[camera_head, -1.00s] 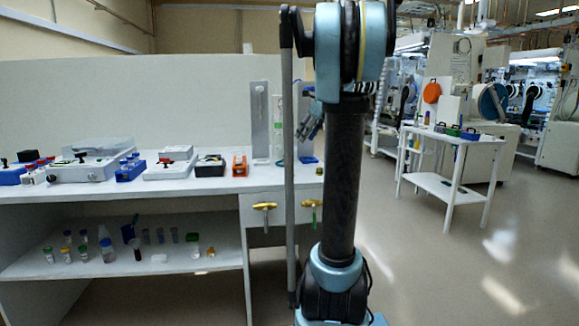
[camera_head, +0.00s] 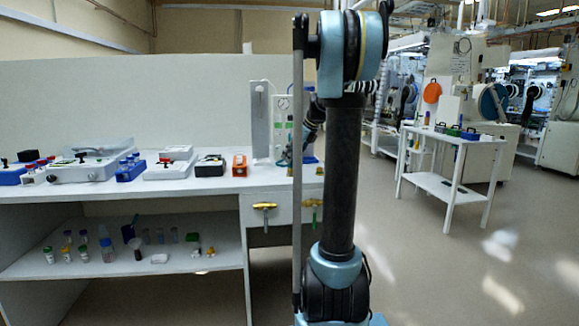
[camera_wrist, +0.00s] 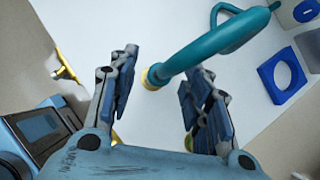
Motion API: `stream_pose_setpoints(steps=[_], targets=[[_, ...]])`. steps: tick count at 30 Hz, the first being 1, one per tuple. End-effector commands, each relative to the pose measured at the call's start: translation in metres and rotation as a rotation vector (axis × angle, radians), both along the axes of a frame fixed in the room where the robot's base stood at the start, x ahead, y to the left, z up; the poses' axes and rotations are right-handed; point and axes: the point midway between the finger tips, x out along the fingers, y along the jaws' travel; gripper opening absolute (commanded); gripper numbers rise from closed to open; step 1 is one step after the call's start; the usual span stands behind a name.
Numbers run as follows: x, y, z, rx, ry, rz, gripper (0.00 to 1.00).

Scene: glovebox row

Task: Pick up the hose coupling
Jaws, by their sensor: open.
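In the wrist view a teal hose (camera_wrist: 205,50) curves over the white bench top and ends in a yellow collar (camera_wrist: 153,77), which looks like the hose coupling. My gripper (camera_wrist: 160,68) is open, with one finger on each side of the collar. In the head view the gripper is mostly hidden behind my arm, at the right end of the bench, and the coupling cannot be made out.
A blue square ring (camera_wrist: 265,72) lies on the bench beside the hose. An orange-and-black box (camera_head: 240,166) and a grey upright panel (camera_head: 260,120) stand nearby. Open floor lies right of the bench.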

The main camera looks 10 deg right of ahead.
Motion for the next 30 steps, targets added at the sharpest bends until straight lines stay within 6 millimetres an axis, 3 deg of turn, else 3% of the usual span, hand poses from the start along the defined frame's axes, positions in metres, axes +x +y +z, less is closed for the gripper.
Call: stream_pose_setpoints(steps=[5, 12, 18, 30], targets=[[0.007, 0.008, -0.017, 0.000, 0.000, 0.001, 0.45], [0.008, 0.008, -0.018, 0.000, 0.000, 0.000, 0.42], [0.008, 0.008, -0.018, 0.000, 0.000, 0.000, 0.00], [0.008, 0.008, -0.013, -0.001, -0.001, -0.001, 0.00]])
